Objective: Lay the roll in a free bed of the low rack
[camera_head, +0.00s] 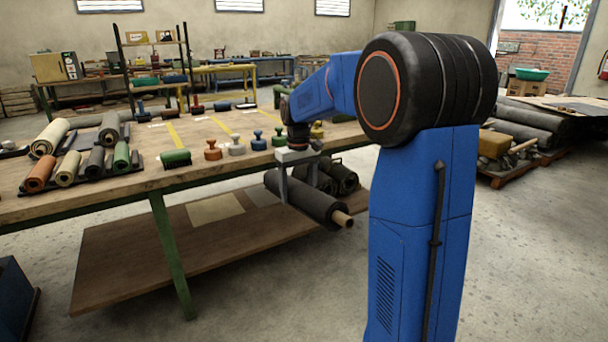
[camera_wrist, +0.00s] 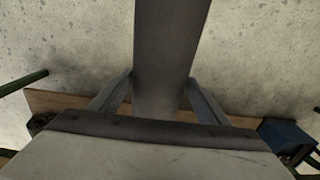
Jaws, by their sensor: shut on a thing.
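My gripper (camera_head: 296,190) is shut on a dark grey roll (camera_head: 322,206) with a tan core at its near end. The roll hangs tilted in the head view, past the long table's front edge, above the lower shelf. In the wrist view the roll (camera_wrist: 170,55) runs between the two fingers. Other dark rolls (camera_head: 346,181) lie side by side just behind it; their support is mostly hidden, so I cannot tell whether it is the low rack or has a free bed. Another dark rack (camera_head: 135,162) on the tabletop holds several coloured rolls.
The wooden table (camera_head: 120,195) has several knobbed weights (camera_head: 236,146) and a green roller (camera_head: 175,158) near its front edge. Its lower shelf (camera_head: 140,245) carries flat sheets (camera_head: 215,208). A blue box (camera_head: 14,300) stands at the left. The concrete floor in front is clear.

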